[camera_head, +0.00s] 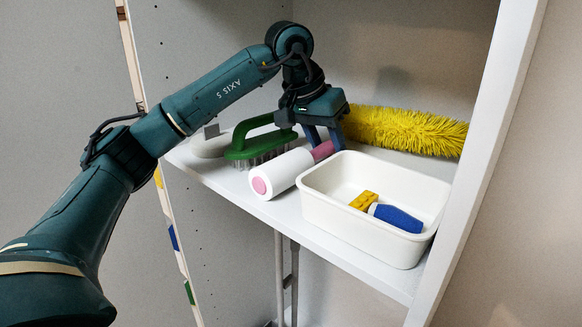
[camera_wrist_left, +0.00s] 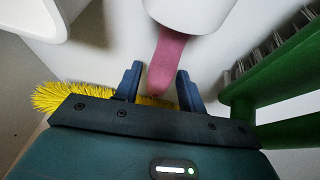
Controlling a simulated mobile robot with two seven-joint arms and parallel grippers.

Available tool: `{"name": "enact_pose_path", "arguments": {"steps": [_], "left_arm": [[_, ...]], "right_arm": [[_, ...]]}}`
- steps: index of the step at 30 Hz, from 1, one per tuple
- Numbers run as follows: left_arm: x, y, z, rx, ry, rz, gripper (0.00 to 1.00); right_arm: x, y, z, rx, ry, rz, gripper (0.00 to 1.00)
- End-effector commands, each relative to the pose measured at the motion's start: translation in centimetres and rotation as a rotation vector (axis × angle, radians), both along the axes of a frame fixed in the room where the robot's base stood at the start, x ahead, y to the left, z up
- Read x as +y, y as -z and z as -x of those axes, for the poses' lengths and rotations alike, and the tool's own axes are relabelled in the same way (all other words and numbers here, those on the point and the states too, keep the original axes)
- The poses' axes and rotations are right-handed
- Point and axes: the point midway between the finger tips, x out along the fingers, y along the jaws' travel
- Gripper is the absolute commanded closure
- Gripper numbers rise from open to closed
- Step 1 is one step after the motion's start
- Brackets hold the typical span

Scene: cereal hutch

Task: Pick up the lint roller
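The lint roller (camera_head: 283,173) lies on the white shelf, its white roll with a pink end facing the front and its pink handle pointing back. In the left wrist view its pink handle (camera_wrist_left: 167,58) reaches between the two blue fingers. My left gripper (camera_head: 325,147) is over the handle, with one finger on each side of it. In the left wrist view the gripper (camera_wrist_left: 155,80) is open, with gaps between the fingers and the handle. My right gripper is in neither view.
A green brush (camera_head: 250,146) lies close on the left of the roller. A white bin (camera_head: 342,211) holding a yellow piece and a blue piece (camera_head: 397,217) stands close on the right. A yellow fluffy duster (camera_head: 410,131) lies behind. The cabinet side wall (camera_head: 481,150) bounds the right.

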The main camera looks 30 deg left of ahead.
Motion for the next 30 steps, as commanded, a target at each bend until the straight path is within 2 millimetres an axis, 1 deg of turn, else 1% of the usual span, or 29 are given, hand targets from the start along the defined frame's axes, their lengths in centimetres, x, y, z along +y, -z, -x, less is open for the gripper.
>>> {"name": "enact_pose_path", "arguments": {"steps": [1,2,14,25,30], "left_arm": [[0.00,-0.02,0.01,0.000,0.000,0.000,0.64],[0.01,-0.03,0.01,0.000,0.000,0.000,0.67],[0.02,-0.04,0.02,0.000,0.000,0.000,0.99],[0.02,-0.11,0.02,-0.001,0.000,0.000,1.00],[0.07,-0.76,0.31,-0.002,0.000,0.000,1.00]], "right_arm": [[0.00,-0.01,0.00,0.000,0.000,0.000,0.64],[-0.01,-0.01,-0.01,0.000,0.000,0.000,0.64],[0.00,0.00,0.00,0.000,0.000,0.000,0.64],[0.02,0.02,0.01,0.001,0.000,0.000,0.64],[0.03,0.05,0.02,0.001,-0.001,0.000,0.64]]}}
